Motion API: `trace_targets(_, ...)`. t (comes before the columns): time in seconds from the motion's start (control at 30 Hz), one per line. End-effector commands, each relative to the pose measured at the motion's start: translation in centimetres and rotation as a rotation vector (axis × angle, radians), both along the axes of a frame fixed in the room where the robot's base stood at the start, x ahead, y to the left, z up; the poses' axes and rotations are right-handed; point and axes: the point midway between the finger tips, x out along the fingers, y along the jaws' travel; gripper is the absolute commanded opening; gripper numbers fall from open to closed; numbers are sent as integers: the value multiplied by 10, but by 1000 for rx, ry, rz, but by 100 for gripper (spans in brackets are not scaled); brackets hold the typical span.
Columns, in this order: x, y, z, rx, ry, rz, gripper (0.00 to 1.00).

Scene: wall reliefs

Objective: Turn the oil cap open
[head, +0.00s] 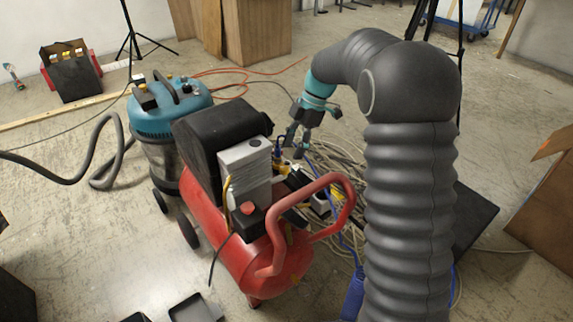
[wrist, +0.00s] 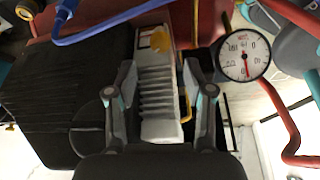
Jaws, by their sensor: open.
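A red air compressor (head: 240,258) stands on the floor in the head view, with a grey finned block (head: 246,170) on top. In the wrist view the finned block (wrist: 160,95) lies between my fingers in the picture. A round yellow cap (wrist: 161,41), which looks like the oil cap, sits near the block's upper end, just beyond my fingertips. My gripper (wrist: 158,68) is open and empty, with one finger on each side of the block in that view. In the head view my gripper (head: 297,146) is behind the block's right side; I cannot make out the cap there.
A pressure gauge (wrist: 244,56) and the red handle (wrist: 283,115) are right of my fingers in the wrist view. The black motor cover (head: 218,125) is beside the block. Loose cables (head: 338,160) lie behind the compressor. A teal vacuum (head: 168,118) stands left.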

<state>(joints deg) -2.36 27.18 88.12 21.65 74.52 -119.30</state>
Motion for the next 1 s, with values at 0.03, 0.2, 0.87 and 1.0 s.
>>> trace_targets(0.03, -2, 4, -10, 0, 3, 1, 52)
trace_targets(0.2, -7, 13, -36, 0, 3, -1, 52)
trace_targets(0.87, -10, 22, -58, 0, 0, -2, 35)
trace_targets(1.0, -10, 22, -58, 0, 0, -2, 0)
